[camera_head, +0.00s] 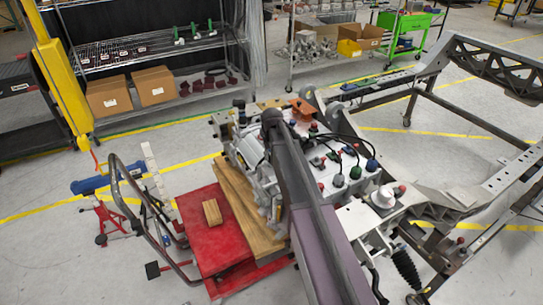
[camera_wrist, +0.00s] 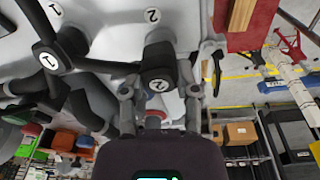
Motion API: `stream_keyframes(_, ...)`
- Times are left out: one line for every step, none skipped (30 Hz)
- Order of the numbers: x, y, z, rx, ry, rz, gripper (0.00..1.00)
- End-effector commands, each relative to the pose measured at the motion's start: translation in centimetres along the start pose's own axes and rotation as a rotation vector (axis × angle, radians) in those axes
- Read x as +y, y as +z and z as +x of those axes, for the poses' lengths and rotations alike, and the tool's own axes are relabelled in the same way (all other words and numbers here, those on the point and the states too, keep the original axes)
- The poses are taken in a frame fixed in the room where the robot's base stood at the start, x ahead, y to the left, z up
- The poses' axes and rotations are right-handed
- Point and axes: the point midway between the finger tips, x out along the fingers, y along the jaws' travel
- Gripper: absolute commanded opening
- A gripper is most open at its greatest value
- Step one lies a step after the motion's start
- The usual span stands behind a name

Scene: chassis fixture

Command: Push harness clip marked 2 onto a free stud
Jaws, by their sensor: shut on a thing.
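In the wrist view, my gripper (camera_wrist: 158,98) is shut on a dark harness clip with a white round label 2 (camera_wrist: 158,84), between its two fingers. The clip is close to a white panel (camera_wrist: 112,18), but I cannot tell whether it touches it. The panel carries a round mark 2 (camera_wrist: 152,15) beyond the clip and a mark 1 (camera_wrist: 54,9) to the left. A dark clip marked 1 (camera_wrist: 48,60) sits on a black cable left of my gripper. No stud shows clearly. In the head view, my arm hides the gripper and clip.
In the head view, the white panel bears several coloured caps and black cables (camera_head: 345,145) right of my arm. A red lift table (camera_head: 205,250) with wooden blocks stands left. The grey chassis frame (camera_head: 450,205) is at right, shelves (camera_head: 150,45) behind.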

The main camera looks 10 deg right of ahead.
Motion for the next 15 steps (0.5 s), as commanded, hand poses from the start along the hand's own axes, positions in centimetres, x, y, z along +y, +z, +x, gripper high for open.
stream_keyframes(0.01,0.00,-0.01,0.000,0.000,0.000,0.15)
stream_keyframes(0.01,0.00,-0.01,0.000,0.000,0.000,0.15)
stream_keyframes(0.01,0.00,-0.01,0.000,0.000,0.000,0.15)
stream_keyframes(0.01,0.00,0.00,0.000,0.000,0.000,0.15)
stream_keyframes(0.01,0.00,0.01,0.000,0.000,0.000,0.15)
stream_keyframes(0.01,0.00,0.04,0.000,0.000,0.000,0.15)
stream_keyframes(0.01,0.01,0.06,0.000,0.000,0.000,0.15)
stream_keyframes(0.01,0.01,0.09,0.000,0.000,0.000,0.15)
stream_keyframes(0.01,0.01,0.14,0.000,0.000,0.000,0.15)
stream_keyframes(0.01,0.02,0.18,0.000,0.000,0.000,0.15)
stream_keyframes(0.01,0.03,0.22,0.000,0.000,0.000,0.15)
stream_keyframes(0.00,0.04,0.28,0.000,0.000,0.000,0.15)
stream_keyframes(0.00,0.04,0.33,0.000,0.000,0.000,0.15)
stream_keyframes(0.00,0.05,0.37,0.000,0.000,0.000,0.15)
stream_keyframes(0.00,0.05,0.43,0.000,0.000,0.000,0.15)
